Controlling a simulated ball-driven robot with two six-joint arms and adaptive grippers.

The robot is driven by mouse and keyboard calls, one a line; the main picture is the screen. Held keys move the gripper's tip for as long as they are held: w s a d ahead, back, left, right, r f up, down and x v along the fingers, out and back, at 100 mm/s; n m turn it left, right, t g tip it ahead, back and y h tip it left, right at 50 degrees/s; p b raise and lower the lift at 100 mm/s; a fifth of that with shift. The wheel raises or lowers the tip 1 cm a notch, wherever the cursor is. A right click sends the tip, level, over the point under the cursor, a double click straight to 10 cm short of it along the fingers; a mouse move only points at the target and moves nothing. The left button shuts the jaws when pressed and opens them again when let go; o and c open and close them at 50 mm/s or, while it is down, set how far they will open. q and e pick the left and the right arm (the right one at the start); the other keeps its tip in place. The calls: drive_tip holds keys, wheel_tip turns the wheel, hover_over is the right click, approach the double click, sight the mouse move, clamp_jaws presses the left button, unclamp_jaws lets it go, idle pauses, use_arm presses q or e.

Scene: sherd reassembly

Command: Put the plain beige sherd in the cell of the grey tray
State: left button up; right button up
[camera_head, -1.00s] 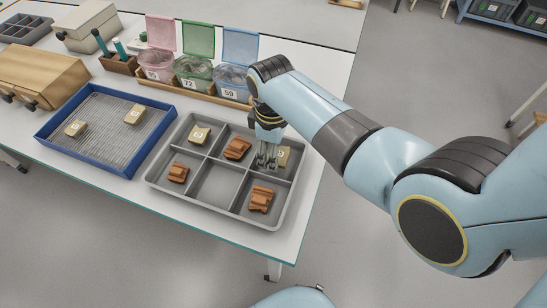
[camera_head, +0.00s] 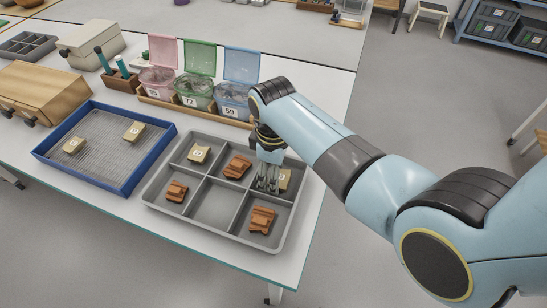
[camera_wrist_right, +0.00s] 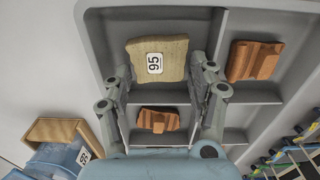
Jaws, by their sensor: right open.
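The grey tray (camera_head: 150,203) has six cells. A beige sherd with a white number label (camera_head: 285,180) lies in its back right cell; the right wrist view shows it labelled 95 (camera_wrist_right: 172,47). My right gripper (camera_head: 268,182) is open above that cell, its fingers (camera_wrist_right: 160,80) on either side of the sherd in the wrist view. Contact cannot be told. Another labelled beige sherd (camera_head: 199,154) lies in the back left cell. Terracotta sherds lie in the back middle (camera_head: 237,167), front left (camera_head: 176,191) and front right (camera_head: 262,219) cells. The front middle cell (camera_head: 212,207) is empty. My left gripper is out of view.
A blue mesh-bottomed tray (camera_head: 121,191) left of the grey tray holds two labelled beige sherds (camera_head: 74,145) (camera_head: 133,131). Behind stand open-lidded tubs, the nearest numbered 59 (camera_head: 230,102). A wooden drawer box (camera_head: 38,92) stands at left. The table edge runs close to the grey tray's right.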

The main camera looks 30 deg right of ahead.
wheel_tip(320, 180, up, 11)
drive_tip(key=p, duration=0.1)
drive_tip(key=shift+r+p, duration=0.2)
drive_tip(key=shift+p, duration=0.1)
